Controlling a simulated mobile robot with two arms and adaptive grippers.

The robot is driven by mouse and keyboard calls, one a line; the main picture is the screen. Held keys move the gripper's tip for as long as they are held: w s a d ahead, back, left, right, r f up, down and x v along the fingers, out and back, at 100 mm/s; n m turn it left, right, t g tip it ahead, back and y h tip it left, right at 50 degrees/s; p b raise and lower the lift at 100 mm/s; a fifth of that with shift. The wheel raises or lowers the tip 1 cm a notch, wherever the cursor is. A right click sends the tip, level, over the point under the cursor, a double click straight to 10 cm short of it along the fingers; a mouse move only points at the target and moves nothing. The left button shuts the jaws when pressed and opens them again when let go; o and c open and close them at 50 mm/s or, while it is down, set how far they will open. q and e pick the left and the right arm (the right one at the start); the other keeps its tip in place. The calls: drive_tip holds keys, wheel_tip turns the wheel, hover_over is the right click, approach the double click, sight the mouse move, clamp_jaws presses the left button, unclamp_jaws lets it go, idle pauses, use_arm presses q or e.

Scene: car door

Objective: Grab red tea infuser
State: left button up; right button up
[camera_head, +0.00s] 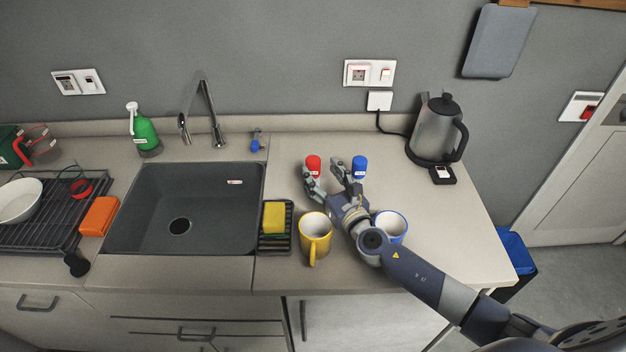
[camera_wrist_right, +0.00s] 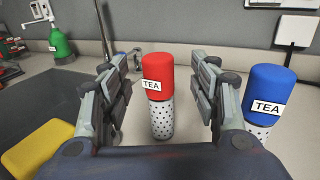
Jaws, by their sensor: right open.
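The red tea infuser (camera_head: 313,163) stands upright on the counter right of the sink. In the right wrist view the red tea infuser (camera_wrist_right: 159,92) has a red cap, a TEA label and a dotted white lower part. My right gripper (camera_head: 329,180) is open, with its fingers on either side of the infuser in the right wrist view (camera_wrist_right: 167,85); I cannot see any contact. The blue tea infuser (camera_head: 359,165) stands just right of it, outside the fingers, and also shows in the right wrist view (camera_wrist_right: 266,102). My left gripper is not in view.
A yellow mug (camera_head: 316,238) and a white-and-blue mug (camera_head: 391,227), partly hidden by my right arm, stand in front. A yellow sponge (camera_head: 274,217) is left of them. A kettle (camera_head: 437,130) stands back right. The sink (camera_head: 183,205) is left.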

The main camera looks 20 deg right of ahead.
sight(317, 167)
drive_tip(key=w, duration=0.4)
drive_tip(key=shift+a, duration=0.4)
drive_tip(key=shift+w+a, duration=0.1)
drive_tip(key=shift+w, duration=0.4)
drive_tip(key=shift+c, duration=0.8)
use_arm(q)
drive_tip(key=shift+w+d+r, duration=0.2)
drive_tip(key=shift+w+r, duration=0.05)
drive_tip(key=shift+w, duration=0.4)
use_arm(e)
clamp_jaws()
